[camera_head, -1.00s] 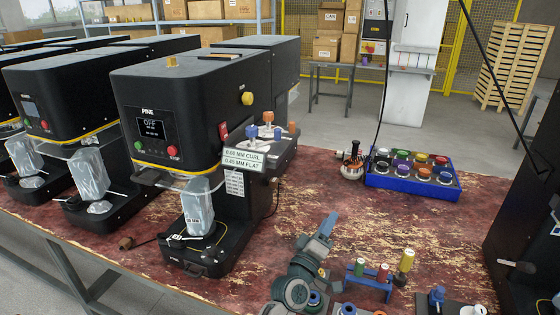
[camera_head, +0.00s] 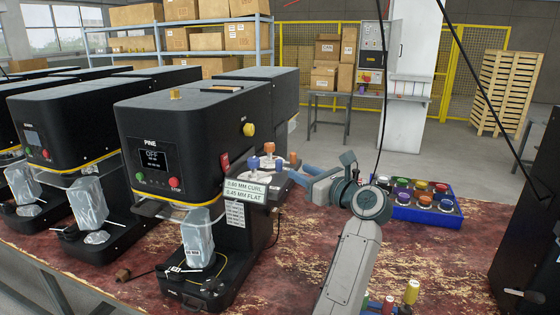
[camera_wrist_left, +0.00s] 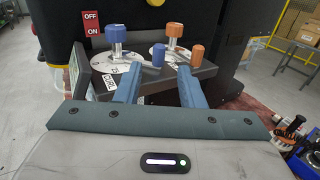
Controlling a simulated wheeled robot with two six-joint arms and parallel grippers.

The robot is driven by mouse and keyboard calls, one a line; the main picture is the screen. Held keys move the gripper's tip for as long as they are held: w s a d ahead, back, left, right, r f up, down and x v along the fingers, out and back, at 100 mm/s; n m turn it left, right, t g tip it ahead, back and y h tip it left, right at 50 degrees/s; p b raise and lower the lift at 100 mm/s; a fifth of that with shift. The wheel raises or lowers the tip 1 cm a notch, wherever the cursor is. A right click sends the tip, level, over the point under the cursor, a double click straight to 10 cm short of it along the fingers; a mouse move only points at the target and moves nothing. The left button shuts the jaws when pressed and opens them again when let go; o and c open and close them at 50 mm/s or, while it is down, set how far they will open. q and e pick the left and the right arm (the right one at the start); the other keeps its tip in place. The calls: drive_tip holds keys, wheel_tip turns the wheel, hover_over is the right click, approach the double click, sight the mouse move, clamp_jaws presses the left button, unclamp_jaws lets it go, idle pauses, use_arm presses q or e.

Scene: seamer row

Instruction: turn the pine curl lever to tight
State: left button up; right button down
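The pine machine (camera_head: 185,130) stands on the bench with its display reading OFF. On its side shelf are two dial levers, a blue one (camera_head: 253,163) and an orange one (camera_head: 269,148); they also show in the left wrist view, blue (camera_wrist_left: 116,35) and orange (camera_wrist_left: 174,30). Each has an upright handle peg, blue (camera_wrist_left: 157,55) and orange (camera_wrist_left: 197,55).
A red OFF/ON switch (camera_wrist_left: 92,24) is on the machine behind the levers. A label plate (camera_head: 244,191) hangs at the shelf's front. A blue tray of colored knobs (camera_head: 428,214) stands to the right.

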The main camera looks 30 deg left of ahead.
sight(281, 163)
use_arm(q)
drive_tip(key=p+x, duration=0.3)
drive_tip(key=x, duration=0.5)
drive_tip(key=shift+a+r+p, duration=0.1)
drive_tip(key=shift+a+p, duration=0.2)
drive_tip(key=shift+a, duration=0.1)
drive_tip(key=shift+w+a, duration=0.2)
drive_tip(key=shift+a, duration=0.2)
clamp_jaws()
